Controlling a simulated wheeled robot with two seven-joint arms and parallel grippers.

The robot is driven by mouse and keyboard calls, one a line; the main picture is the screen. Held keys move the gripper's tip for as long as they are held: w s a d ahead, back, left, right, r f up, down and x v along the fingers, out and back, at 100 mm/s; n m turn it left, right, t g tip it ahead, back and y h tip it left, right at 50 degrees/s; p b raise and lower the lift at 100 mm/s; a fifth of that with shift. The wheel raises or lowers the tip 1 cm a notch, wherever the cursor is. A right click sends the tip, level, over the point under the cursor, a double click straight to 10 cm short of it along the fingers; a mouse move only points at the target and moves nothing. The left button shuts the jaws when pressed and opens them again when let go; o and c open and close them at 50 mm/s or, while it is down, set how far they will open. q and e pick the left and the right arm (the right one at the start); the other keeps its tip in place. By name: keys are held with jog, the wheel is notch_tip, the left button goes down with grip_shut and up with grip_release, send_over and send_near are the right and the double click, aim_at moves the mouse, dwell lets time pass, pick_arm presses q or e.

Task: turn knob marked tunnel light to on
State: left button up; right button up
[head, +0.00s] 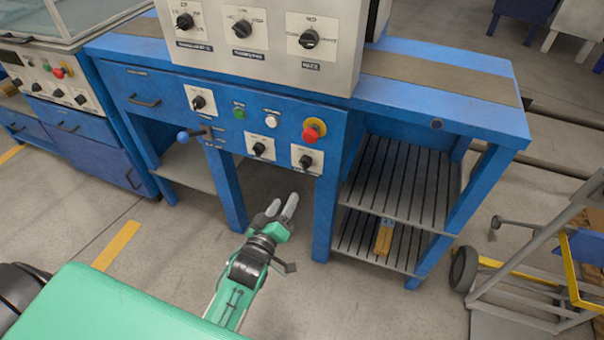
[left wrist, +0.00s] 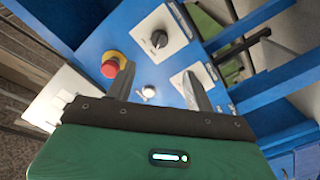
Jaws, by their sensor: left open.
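Several black rotary knobs on white plates show in the head view. Three are on the grey upper box: left knob (head: 185,21), middle knob (head: 243,29) and right knob (head: 309,39). Three more are on the blue front panel: upper-left knob (head: 199,102), lower-middle knob (head: 259,149) and lower-right knob (head: 305,161). The labels are too small to read, so I cannot tell which is tunnel light. My left gripper (head: 281,207) is open and empty, below and in front of the blue panel. In the left wrist view, a knob (left wrist: 159,39) shows beyond the fingers (left wrist: 158,86). My right gripper is out of view.
A red mushroom button (head: 314,130), green button (head: 239,113) and white button (head: 271,121) share the blue panel (head: 225,140). A blue-knobbed lever (head: 184,136) sticks out at its left. A slatted shelf (head: 390,185) is at right. A hand cart (head: 530,275) stands farther right.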

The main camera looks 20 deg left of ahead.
aim_at(303, 167)
pick_arm(q)
jog(key=w, duration=0.4)
jog(key=w+b, duration=0.1)
jog(key=w, duration=0.8)
jog(key=shift+w+d, duration=0.25)
jog(key=shift+w, duration=0.15)
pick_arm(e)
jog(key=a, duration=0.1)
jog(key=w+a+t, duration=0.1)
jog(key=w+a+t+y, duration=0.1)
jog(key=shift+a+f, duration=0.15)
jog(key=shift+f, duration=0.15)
pick_arm(q)
jog(key=c, duration=1)
